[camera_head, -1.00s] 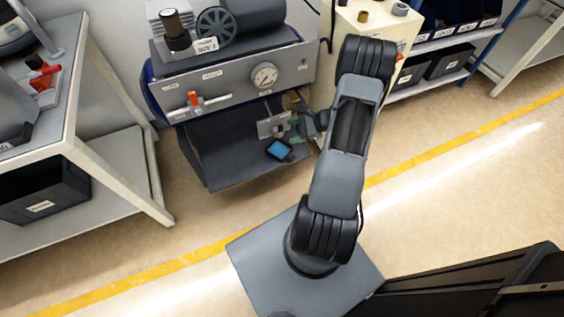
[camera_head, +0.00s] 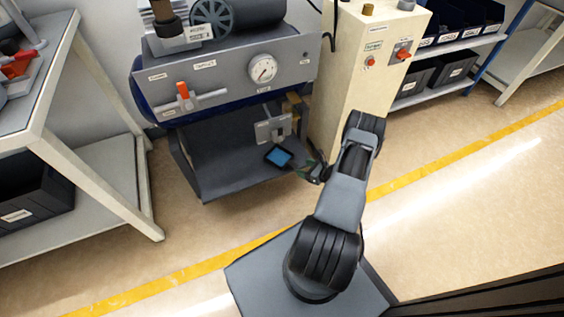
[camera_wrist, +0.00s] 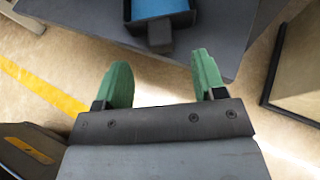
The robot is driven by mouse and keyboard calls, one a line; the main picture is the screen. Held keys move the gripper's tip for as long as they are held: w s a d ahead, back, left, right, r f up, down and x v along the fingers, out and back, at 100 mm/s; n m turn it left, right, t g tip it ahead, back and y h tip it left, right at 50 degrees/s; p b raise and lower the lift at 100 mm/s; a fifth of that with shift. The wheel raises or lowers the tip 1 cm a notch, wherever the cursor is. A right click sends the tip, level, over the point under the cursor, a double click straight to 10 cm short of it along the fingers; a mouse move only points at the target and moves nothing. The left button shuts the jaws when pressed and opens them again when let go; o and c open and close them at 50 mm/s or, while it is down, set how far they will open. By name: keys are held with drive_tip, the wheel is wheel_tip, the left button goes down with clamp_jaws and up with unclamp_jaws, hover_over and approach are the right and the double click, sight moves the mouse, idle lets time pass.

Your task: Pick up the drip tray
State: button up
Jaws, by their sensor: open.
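The drip tray (camera_head: 278,156), a small dark tray with a blue inside, lies on the dark lower shelf (camera_head: 225,172) under the compressor panel. In the wrist view the tray (camera_wrist: 160,27) is at the top middle, cut off by the picture edge, with a dark block-like handle pointing towards me. My gripper (camera_head: 308,168) is just right of the tray at the shelf's edge. In the wrist view its green fingers (camera_wrist: 162,62) are apart and empty, with the handle ahead of the gap and not between them.
A beige cabinet (camera_head: 365,75) stands close to the right of the shelf. A grey bracket (camera_head: 272,129) stands behind the tray. The panel with a gauge (camera_head: 230,77) overhangs the shelf. A workbench (camera_head: 75,165) is at left; open floor (camera_head: 470,215) is at right.

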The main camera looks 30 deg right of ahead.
sight(293, 164)
drive_tip(key=b+x, duration=0.2)
drive_tip(key=x, duration=0.3)
drive_tip(key=shift+f, duration=0.15)
drive_tip(key=shift+w+a+f+b, duration=0.1)
drive_tip(key=shift+w+b, duration=0.1)
drive_tip(key=shift+w, duration=0.1)
drive_tip(key=shift+w+a+f+b, duration=0.1)
drive_tip(key=shift+w+a+b, duration=0.1)
drive_tip(key=shift+w, duration=0.15)
drive_tip(key=shift+c, duration=0.5)
drive_tip(key=c, duration=0.9)
drive_tip(key=shift+c, duration=0.2)
drive_tip(key=shift+r, duration=0.2)
